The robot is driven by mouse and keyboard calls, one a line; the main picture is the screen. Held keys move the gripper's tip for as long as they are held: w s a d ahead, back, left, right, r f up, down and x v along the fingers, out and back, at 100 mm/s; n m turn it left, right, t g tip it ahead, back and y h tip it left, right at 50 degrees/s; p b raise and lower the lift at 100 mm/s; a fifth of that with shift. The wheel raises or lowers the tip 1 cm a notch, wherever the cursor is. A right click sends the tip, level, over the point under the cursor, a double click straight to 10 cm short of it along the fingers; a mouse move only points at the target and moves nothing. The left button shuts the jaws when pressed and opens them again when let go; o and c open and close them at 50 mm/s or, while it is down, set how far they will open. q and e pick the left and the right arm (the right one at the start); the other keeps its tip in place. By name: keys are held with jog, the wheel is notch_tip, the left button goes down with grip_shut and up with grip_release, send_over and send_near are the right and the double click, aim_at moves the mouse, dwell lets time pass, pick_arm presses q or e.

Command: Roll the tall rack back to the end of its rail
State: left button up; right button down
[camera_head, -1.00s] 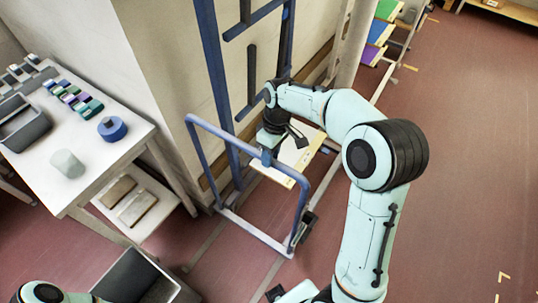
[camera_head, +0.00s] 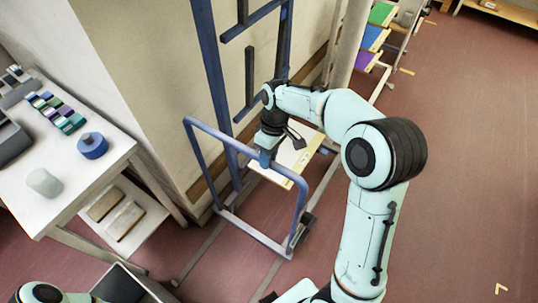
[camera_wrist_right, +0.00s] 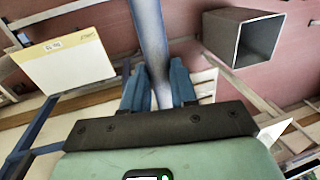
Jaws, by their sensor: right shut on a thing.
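The tall rack is a blue frame (camera_head: 212,75) with tall posts, dark crossbars and a lower front hoop, standing upright beside a pale wall. Its front handle bar (camera_head: 232,142) runs across the hoop; in the right wrist view the bar (camera_wrist_right: 150,35) passes between the fingers. My right gripper (camera_head: 264,160) is shut on this bar, its blue fingers (camera_wrist_right: 160,88) on either side of it. A pale panel with a yellow edge (camera_head: 272,172) sits low in the rack. The floor rail (camera_head: 205,250) runs by the rack's base. My left gripper is out of view.
A white table (camera_head: 60,205) with colored blocks, a blue roll (camera_head: 92,145) and a pale cylinder (camera_head: 44,183) stands at left. A grey bin (camera_head: 118,285) is at bottom left. Colored shelves (camera_head: 375,38) stand at the back. Red floor at right is clear.

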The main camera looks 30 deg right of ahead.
jog(key=shift+d, duration=0.25)
jog(key=c, duration=0.9)
grip_release()
jog(key=shift+w+f, duration=0.1)
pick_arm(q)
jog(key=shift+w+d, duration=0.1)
pick_arm(e)
jog(key=shift+r, duration=0.2)
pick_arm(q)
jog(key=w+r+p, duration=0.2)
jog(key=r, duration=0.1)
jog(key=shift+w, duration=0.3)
pick_arm(e)
jog(key=v, duration=1.3)
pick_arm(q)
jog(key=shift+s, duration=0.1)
